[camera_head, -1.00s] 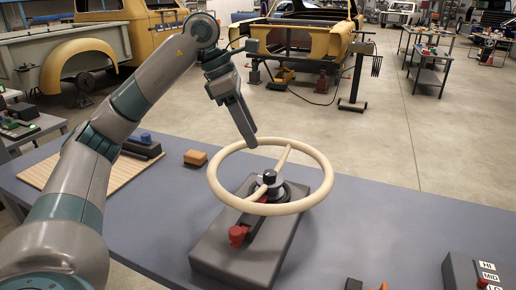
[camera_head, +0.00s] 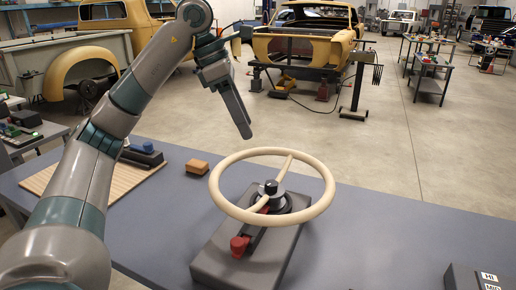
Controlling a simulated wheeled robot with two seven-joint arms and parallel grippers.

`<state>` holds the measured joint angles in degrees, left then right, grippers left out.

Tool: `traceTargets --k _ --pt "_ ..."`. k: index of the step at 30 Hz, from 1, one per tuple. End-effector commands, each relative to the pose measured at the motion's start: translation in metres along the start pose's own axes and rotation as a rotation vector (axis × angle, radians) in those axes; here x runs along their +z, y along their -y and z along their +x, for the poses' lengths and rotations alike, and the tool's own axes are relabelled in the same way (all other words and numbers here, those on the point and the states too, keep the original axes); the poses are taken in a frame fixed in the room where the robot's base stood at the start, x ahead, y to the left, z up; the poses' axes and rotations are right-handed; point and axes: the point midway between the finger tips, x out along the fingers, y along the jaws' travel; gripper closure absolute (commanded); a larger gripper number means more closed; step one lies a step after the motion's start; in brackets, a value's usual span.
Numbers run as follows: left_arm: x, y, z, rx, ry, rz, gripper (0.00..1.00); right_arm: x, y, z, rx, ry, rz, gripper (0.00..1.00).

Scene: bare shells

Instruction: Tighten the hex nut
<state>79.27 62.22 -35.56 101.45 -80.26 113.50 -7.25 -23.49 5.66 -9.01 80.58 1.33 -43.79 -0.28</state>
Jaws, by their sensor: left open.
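A cream steering wheel (camera_head: 328,198) with two visible spokes is mounted on a dark grey block (camera_head: 215,255) on the bench. A small black piece (camera_head: 271,187) sits upright on the silver hub at the wheel's centre. Whether it is the hex nut or something covering it is too small to tell. A red clamp-like part (camera_head: 239,246) is at the front of the block. My left gripper (camera_head: 244,131) is open, pointing down above and behind the wheel's far rim. It appears apart from the wheel, with nothing visible in it. My right gripper is out of view.
An orange-brown block (camera_head: 197,167) lies left of the wheel. A slatted wooden mat (camera_head: 120,180) with a dark tool lies behind my left arm. A labelled dark box (camera_head: 462,279) is at bottom right.

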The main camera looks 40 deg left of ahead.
Motion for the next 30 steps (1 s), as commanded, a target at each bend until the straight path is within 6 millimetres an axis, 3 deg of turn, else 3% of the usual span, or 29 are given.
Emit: traceTargets --k 8,18,30 --pt "0.027 -0.003 -0.008 0.005 -0.074 -0.296 0.52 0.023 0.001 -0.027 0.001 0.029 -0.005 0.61" --pt "0.058 -0.004 -0.003 0.085 -0.2 -0.837 0.52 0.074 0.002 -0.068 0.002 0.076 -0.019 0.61" --pt "0.072 0.004 0.006 0.258 -0.285 -1.384 0.52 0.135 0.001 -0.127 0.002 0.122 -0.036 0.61"
